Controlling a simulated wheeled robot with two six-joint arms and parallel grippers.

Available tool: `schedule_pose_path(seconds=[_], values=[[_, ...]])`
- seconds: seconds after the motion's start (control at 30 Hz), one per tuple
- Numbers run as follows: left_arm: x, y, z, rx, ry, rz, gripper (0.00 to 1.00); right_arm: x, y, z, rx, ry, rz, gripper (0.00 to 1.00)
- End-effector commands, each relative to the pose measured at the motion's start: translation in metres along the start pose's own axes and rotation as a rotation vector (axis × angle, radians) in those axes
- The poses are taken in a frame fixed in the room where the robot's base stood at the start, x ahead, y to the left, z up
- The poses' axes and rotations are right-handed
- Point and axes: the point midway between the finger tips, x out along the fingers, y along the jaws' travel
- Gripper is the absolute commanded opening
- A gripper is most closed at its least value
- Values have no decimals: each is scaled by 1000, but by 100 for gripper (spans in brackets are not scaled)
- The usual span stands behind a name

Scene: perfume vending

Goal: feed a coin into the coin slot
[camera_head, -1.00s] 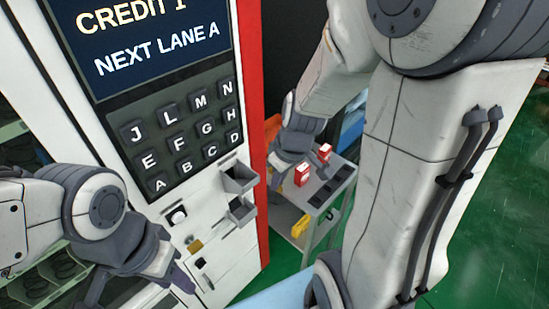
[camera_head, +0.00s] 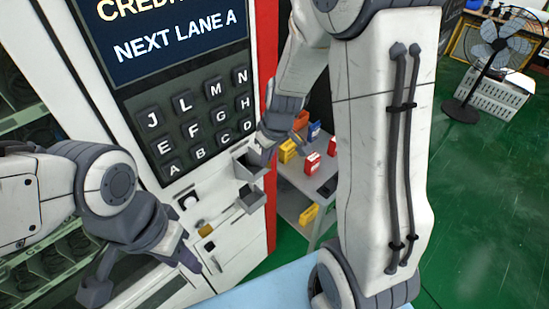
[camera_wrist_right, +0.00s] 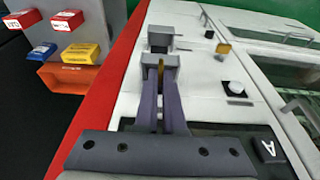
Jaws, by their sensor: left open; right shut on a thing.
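My right gripper (camera_head: 261,151) is at the upper grey tray (camera_head: 246,168) on the front of the white machine (camera_head: 240,240). In the right wrist view its two fingers (camera_wrist_right: 160,72) are shut on a thin gold coin (camera_wrist_right: 160,68), with the tips at a grey tray (camera_wrist_right: 172,60). The coin is hard to make out in the head view. A brass-coloured fitting (camera_head: 205,230), perhaps the coin slot, sits below a round white button (camera_head: 190,202); it also shows in the right wrist view (camera_wrist_right: 223,47). My left gripper (camera_head: 148,280) is open and empty before the machine's lower left.
The keypad (camera_head: 200,120) and screen (camera_head: 170,40) are above the trays. A red edge (camera_head: 271,190) bounds the machine. Beyond it a grey cart (camera_head: 292,205) carries red, yellow and blue boxes.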

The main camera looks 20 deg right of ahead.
Motion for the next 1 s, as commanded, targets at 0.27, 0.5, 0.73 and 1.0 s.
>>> schedule_pose_path(seconds=[0.27, 0.5, 0.73, 1.0], values=[[-9, 1, 0, 0, 0, 0, 41, 15, -1, -25, -3, -1, -1, 0], [5, 0, 0, 0, 0, 0, 41, 37, 0, -34, -2, 1, 0, 0], [9, -1, 1, -1, 0, 0, 41, 46, -1, -40, -1, 1, 0, 0], [9, -1, 0, -2, 0, 0, 41, 47, 0, -42, -1, 1, 0, 0]])
